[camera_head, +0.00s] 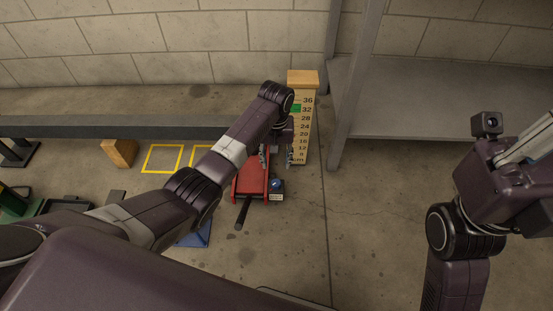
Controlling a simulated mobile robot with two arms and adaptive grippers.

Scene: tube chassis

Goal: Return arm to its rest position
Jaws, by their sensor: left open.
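My left arm (232,150) reaches in from the left and is stretched out forward. My left gripper (277,159) is open and points down, with its fingers apart over the right side of a red jack-like tool (249,181) on the floor. I see nothing held between the fingers. A small dark box with a blue knob (277,185) sits just in front of the gripper. My right arm (466,230) is folded up at the right edge; its fingertips are not in view.
A height scale board (301,145) with a wooden top stands close behind the left gripper. A grey rail (110,127) runs along the left. A grey shelf (440,95) with an upright post is at the back right. A wooden block (119,152) and yellow floor squares (163,158) lie left. Middle-right floor is clear.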

